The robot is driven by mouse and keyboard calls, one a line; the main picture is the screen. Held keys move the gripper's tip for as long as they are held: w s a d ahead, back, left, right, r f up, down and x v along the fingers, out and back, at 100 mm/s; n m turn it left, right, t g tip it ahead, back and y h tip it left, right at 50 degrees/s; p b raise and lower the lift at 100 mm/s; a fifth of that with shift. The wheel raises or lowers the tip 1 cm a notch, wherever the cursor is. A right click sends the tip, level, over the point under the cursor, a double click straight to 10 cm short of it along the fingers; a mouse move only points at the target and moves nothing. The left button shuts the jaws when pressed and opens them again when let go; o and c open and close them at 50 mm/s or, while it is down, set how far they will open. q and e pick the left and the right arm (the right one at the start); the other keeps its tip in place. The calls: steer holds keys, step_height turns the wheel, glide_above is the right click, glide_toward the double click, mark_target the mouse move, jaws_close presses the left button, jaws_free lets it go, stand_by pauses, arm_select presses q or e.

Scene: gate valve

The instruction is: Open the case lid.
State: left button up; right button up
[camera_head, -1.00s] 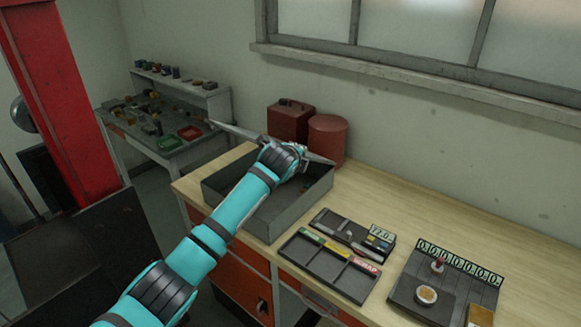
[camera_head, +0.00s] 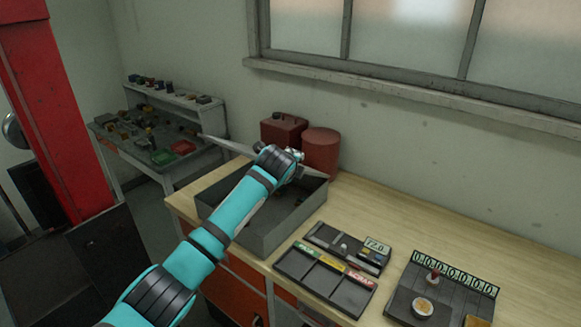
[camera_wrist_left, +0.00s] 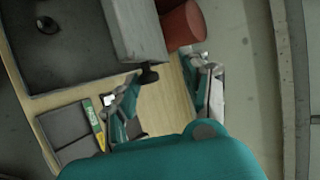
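The grey case (camera_head: 283,229) stands at the left end of the wooden bench, with part of its inside showing. A thin grey edge, which seems to be its raised lid (camera_head: 226,146), runs behind my left gripper (camera_head: 281,156), beyond the case's left side. In the left wrist view, the dark case inside (camera_wrist_left: 75,60) and a lighter grey panel (camera_wrist_left: 138,30) show, with a black knob (camera_wrist_left: 149,75) at its corner. My left gripper's fingers (camera_wrist_left: 163,95) are spread apart; the knob lies near one finger, and I see no grip on it. My right gripper is not in view.
A red canister (camera_head: 284,131) and a red round can (camera_head: 321,152) stand close behind the case. The bench's back right is clear.

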arm_select(q)
steer(key=v, duration=1.2)
